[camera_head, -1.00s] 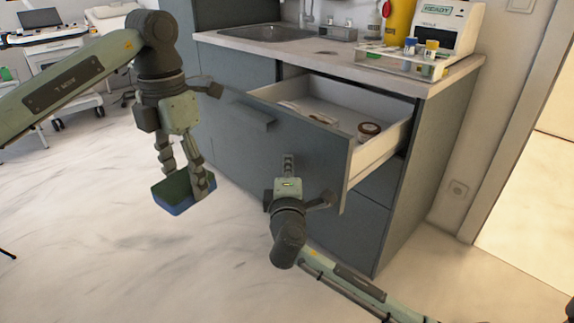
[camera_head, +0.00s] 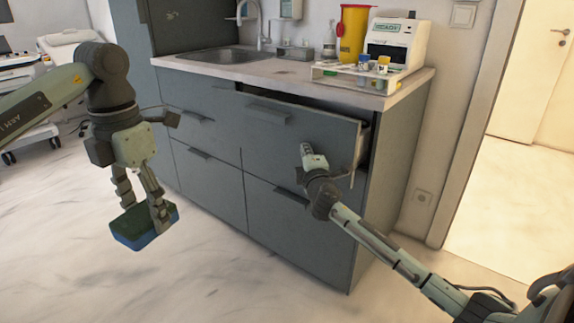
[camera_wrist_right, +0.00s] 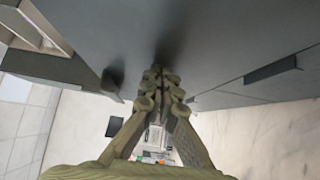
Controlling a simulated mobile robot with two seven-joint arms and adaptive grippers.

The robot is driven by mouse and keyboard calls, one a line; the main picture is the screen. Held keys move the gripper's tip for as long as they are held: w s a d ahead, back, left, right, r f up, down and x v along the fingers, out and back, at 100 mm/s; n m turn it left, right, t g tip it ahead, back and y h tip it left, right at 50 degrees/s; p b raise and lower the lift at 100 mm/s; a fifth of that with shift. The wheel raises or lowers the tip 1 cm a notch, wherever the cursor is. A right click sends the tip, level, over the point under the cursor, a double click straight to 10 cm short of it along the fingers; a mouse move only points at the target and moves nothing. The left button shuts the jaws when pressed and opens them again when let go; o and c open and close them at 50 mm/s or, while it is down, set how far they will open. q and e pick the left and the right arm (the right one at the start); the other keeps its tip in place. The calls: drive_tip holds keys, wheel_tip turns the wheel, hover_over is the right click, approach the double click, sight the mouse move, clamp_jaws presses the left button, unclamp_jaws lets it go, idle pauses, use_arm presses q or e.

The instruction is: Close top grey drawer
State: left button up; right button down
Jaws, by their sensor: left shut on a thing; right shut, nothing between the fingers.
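The top grey drawer (camera_head: 290,132) is a wide grey front with a bar handle (camera_head: 268,113), under the counter. It stands out a little from the cabinet, with a narrow dark gap along its top and right side; its contents are hidden. My right gripper (camera_head: 307,150) is shut and empty, its tips at the right part of the drawer front. In the right wrist view the closed fingers (camera_wrist_right: 158,72) point at the grey front and seem to touch it. My left gripper (camera_head: 140,199) is shut on a green and blue sponge (camera_head: 144,226), held above the floor left of the cabinet.
The counter (camera_head: 290,76) carries a sink (camera_head: 215,56), a rack with capped tubes (camera_head: 360,76), a yellow container (camera_head: 354,33) and a white device (camera_head: 397,42). Other closed grey drawers (camera_head: 290,225) lie below and left. The floor in front is clear.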

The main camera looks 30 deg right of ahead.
use_arm(q)
drive_tip(key=shift+f+b, duration=0.8)
drive_tip(key=shift+f, duration=0.1)
use_arm(e)
drive_tip(key=w+d, duration=0.1)
drive_tip(key=d, duration=0.2)
drive_tip(key=w+d, duration=0.1)
drive_tip(key=d, duration=0.3)
drive_tip(key=w+d, duration=0.2)
drive_tip(key=d, duration=0.2)
drive_tip(key=shift+d, duration=0.3)
use_arm(q)
drive_tip(key=shift+a, duration=0.1)
use_arm(e)
drive_tip(key=shift+d+r, duration=0.1)
